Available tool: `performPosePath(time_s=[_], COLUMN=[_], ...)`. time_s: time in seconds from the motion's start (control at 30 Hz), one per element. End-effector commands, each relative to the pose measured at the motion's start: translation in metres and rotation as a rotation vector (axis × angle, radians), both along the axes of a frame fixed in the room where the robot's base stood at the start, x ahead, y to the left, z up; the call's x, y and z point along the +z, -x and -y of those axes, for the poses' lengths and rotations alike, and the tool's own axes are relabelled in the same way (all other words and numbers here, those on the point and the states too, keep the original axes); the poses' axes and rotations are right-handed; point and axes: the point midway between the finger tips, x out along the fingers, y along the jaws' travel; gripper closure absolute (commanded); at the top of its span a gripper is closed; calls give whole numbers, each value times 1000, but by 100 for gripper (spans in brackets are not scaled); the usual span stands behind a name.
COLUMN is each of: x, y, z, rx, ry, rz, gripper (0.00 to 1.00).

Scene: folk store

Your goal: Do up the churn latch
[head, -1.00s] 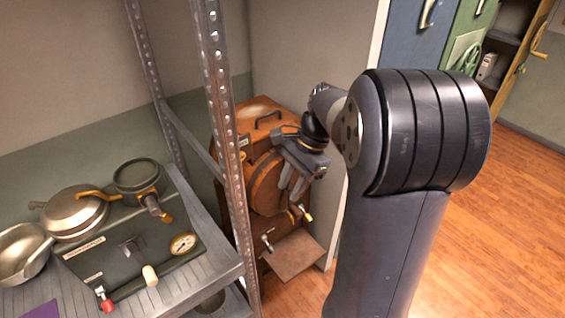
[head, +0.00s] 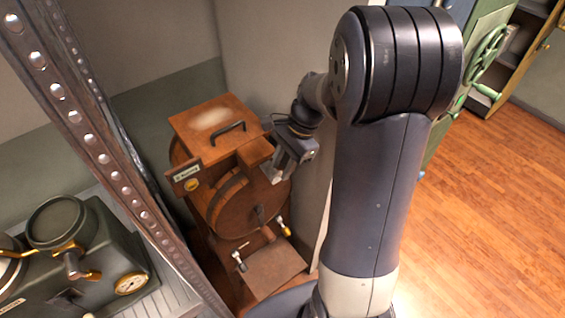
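The churn (head: 235,190) is a rust-brown wooden machine with a round drum front, standing against the wall in the middle of the head view. Its top lid bears a dark handle (head: 222,130). I cannot make out for certain which part is the latch. My gripper (head: 275,175) is at the churn's upper right front, fingers pointing down and left. Its fingertips are close to the drum's right edge; contact and finger gap are unclear.
Two small levers, one white-tipped (head: 239,258) and one yellow-tipped (head: 283,226), stick out below the drum above a brown tray (head: 272,270). A perforated metal shelf post (head: 110,150) stands at left, near a dark green appliance (head: 105,250). Open wooden floor (head: 490,200) lies right.

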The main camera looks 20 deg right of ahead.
Motion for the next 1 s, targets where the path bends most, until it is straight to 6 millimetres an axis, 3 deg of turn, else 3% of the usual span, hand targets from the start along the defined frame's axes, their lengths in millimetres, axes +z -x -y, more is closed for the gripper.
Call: performPosePath(time_s=[0.27,0.63,1.0], x=[-1,-1,-4], y=[0,0,1], z=[0,0,0], rx=[0,0,-1], ry=[0,0,-5], rz=[0,0,13], gripper=[70,100,100])
